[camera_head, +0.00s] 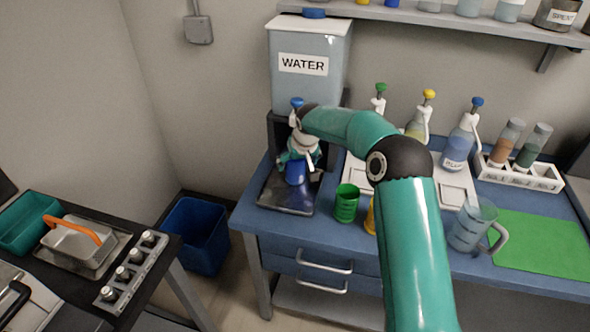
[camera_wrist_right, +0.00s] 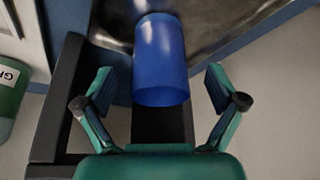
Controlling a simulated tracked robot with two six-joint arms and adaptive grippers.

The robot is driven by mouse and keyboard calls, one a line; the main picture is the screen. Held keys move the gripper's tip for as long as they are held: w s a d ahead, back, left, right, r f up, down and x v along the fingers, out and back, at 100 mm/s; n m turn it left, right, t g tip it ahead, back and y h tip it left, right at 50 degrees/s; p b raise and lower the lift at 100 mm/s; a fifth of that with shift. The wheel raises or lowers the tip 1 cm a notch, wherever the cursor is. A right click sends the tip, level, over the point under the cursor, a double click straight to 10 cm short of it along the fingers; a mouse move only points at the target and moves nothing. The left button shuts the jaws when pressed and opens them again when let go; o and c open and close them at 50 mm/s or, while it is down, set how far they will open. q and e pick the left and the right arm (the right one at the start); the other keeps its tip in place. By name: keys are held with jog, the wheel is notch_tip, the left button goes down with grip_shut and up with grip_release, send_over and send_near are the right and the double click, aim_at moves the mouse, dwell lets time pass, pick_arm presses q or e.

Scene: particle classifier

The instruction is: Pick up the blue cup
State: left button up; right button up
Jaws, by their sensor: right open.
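The blue cup (camera_head: 296,172) stands on the dark tray (camera_head: 283,199) below the spout of the water dispenser (camera_head: 309,64). In the right wrist view the blue cup (camera_wrist_right: 161,58) lies ahead of and between the open fingers. My right gripper (camera_head: 303,162) is at the dispenser, close by the cup, and partly hides it. In the wrist view my right gripper (camera_wrist_right: 163,92) is open, with a gap on both sides of the cup. My left gripper is not in view.
A green cup (camera_head: 346,203) stands right of the tray, with a yellow cup (camera_head: 370,217) partly hidden by my right arm. A clear pitcher (camera_head: 472,226) and green mat (camera_head: 543,245) are farther right. Pump bottles (camera_head: 461,142) stand behind. A blue bin (camera_head: 196,235) is on the floor.

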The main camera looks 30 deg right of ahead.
aim_at(296, 170)
jog(key=shift+p+x, duration=0.5)
jog(key=shift+x, duration=2.25)
jog(key=c, duration=1.4)
jog(key=shift+r, duration=0.1)
